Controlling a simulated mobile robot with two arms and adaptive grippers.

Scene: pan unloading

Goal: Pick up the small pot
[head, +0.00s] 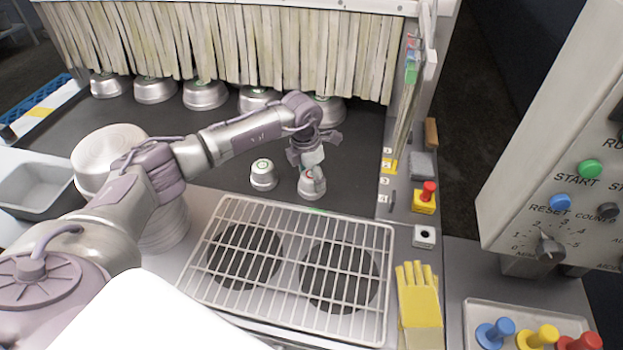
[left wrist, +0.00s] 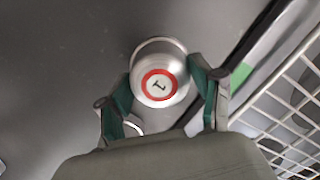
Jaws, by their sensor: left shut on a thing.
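A small silver pot (head: 312,188) with a red ring mark on its top is at the dark surface just behind the wire rack. My left gripper (head: 310,168) reaches down over it from the left. In the left wrist view, the gripper (left wrist: 165,100) has its green-padded fingers on both sides of the pot (left wrist: 158,84), shut on it. The red ring and a black mark inside it show clearly. I cannot tell whether the pot is lifted. A second small pot (head: 263,176), with a green ring mark, stands just to the left. My right gripper is not in view.
The wire rack (head: 226,212) lies in front, over two dark round plates. Several larger silver pots (head: 205,96) stand along the strip curtain (head: 230,45). A yellow glove (head: 420,305) and a red button (head: 428,190) are at right.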

